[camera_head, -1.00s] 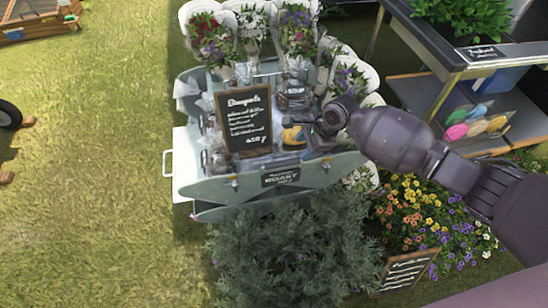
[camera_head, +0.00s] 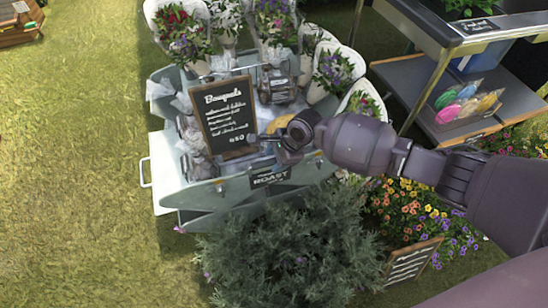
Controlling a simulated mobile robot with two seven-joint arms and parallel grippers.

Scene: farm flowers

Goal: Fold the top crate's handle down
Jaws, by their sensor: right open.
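A stack of brown wooden crates (camera_head: 18,22) shows at the top left, cut off by the picture edge. I cannot make out the position of the top crate's handle. My right gripper (camera_head: 281,141) is far to the right of the crates, over the pale grey flower stand (camera_head: 215,194). It is open, close to the right side of a framed black sign (camera_head: 228,116) and beside a small yellow item (camera_head: 279,123). I cannot tell whether it touches either. My left gripper is not in view.
A white bar handle (camera_head: 145,172) sticks out from the stand's left side. Wrapped bouquets (camera_head: 182,30) line its back. A leafy bush (camera_head: 290,250) and potted flowers (camera_head: 410,205) stand in front. A dark shelf unit (camera_head: 440,110) is at right. Grass (camera_head: 70,170) is clear at left.

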